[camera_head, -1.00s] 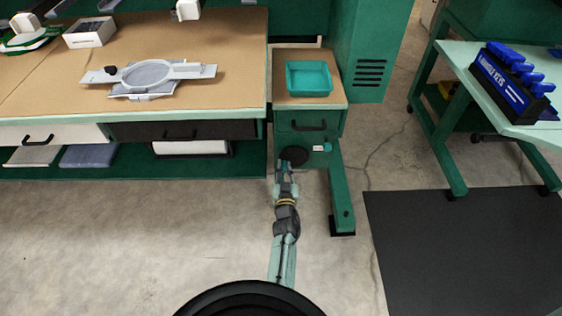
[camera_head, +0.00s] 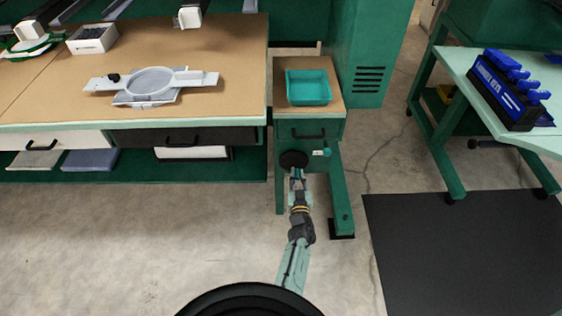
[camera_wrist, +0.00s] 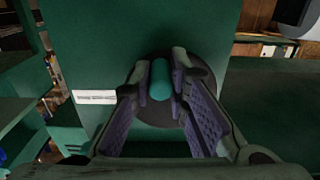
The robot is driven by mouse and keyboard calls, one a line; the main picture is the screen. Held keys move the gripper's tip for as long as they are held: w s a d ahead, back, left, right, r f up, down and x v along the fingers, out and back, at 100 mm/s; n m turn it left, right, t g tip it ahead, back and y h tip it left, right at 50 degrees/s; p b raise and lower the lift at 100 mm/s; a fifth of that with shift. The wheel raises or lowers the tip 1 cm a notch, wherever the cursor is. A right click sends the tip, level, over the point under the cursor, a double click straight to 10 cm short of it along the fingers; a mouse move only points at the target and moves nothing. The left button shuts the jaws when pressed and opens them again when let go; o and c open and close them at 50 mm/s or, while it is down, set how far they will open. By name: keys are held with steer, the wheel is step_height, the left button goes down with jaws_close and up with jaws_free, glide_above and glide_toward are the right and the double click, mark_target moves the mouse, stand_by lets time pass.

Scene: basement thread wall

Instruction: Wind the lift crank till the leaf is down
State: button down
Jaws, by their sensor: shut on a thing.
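The crank's dark round disc (camera_head: 293,159) is on the green front below the small brown-topped side section (camera_head: 281,98), which seems to be the leaf. Its exact height against the bench is hard to judge. My gripper (camera_head: 296,174) reaches up to the disc from below. In the wrist view, my gripper (camera_wrist: 161,78) is shut on the teal crank knob (camera_wrist: 160,82), one finger on each side. The dark disc (camera_wrist: 157,111) shows behind the knob, partly hidden by the fingers.
A teal tray (camera_head: 308,101) stands on the side section, above a drawer. The large bench (camera_head: 225,90) adjoins on the left, carrying a grey hoop frame (camera_head: 150,85). A green leg stands right of my arm. A black mat (camera_head: 450,250) lies on the floor at right.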

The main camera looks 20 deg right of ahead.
mark_target(307, 163)
steer(key=d+r, duration=0.1)
steer(key=d, duration=0.2)
steer(key=shift+s+r+p, duration=0.35)
steer(key=shift+s, duration=0.05)
steer(key=shift+r, duration=0.1)
steer(key=r+p, duration=0.2)
steer(key=shift+d+r+p, duration=0.3)
steer(key=shift+d, duration=0.05)
steer(key=c, duration=1.6)
jaws_free()
steer(key=shift+a+f+b, duration=0.1)
steer(key=shift+f+b, duration=0.25)
steer(key=shift+c, duration=0.2)
steer(key=shift+o, duration=1)
steer(key=shift+a, duration=0.1)
steer(key=shift+a+f, duration=0.1)
steer(key=shift+a, duration=0.1)
steer(key=p+v, duration=0.3)
steer(key=v, duration=0.4)
steer(key=shift+s+a, duration=0.2)
steer(key=shift+s, duration=0.2)
